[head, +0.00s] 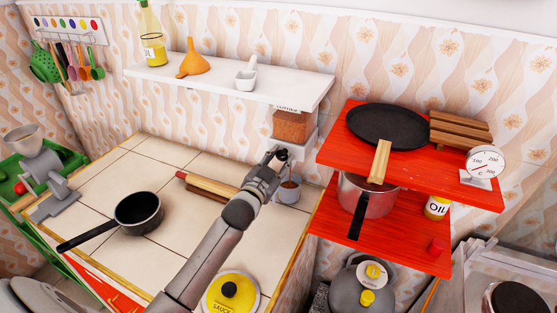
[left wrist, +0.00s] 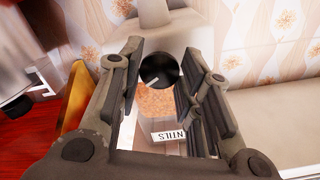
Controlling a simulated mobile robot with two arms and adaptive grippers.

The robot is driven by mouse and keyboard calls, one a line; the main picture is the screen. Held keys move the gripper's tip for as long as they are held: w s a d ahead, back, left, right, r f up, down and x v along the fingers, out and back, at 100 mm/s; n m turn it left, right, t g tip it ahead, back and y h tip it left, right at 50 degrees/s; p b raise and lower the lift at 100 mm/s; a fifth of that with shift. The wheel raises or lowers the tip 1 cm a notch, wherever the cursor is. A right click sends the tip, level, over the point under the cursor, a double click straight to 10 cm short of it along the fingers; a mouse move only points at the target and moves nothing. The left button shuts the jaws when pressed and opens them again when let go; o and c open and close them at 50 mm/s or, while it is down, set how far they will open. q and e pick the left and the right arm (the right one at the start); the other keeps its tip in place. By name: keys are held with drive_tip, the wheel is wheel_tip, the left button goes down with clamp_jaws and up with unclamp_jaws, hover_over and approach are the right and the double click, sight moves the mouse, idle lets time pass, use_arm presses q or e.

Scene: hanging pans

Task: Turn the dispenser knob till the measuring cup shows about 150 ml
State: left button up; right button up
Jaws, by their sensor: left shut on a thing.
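The dispenser (head: 292,125) is a clear box of orange-brown lentils with a white lower part, mounted under the white shelf. Its black round knob (left wrist: 160,69) with a white mark sits between my left gripper's fingers in the left wrist view. My left gripper (head: 277,153) is shut on the knob, and its fingers hide most of it in the head view. The measuring cup (head: 288,193) stands on the counter below the dispenser, partly behind my arm. Some brown-orange content shows in it; its level cannot be read. My right gripper is not in view.
A rolling pin (head: 208,187) lies left of the cup on the tiled counter (head: 165,165), with a black pan (head: 138,213) further left. Close on the right stands a red two-tier shelf (head: 420,172) with pans. The white shelf (head: 228,84) overhangs the counter.

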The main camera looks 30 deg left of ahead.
use_arm(q)
drive_tip(key=shift+m, duration=0.4)
drive_tip(key=o, duration=1)
drive_tip(key=shift+s, duration=0.1)
drive_tip(key=s, duration=1.2)
drive_tip(key=shift+d, duration=0.3)
drive_tip(key=shift+w, duration=0.1)
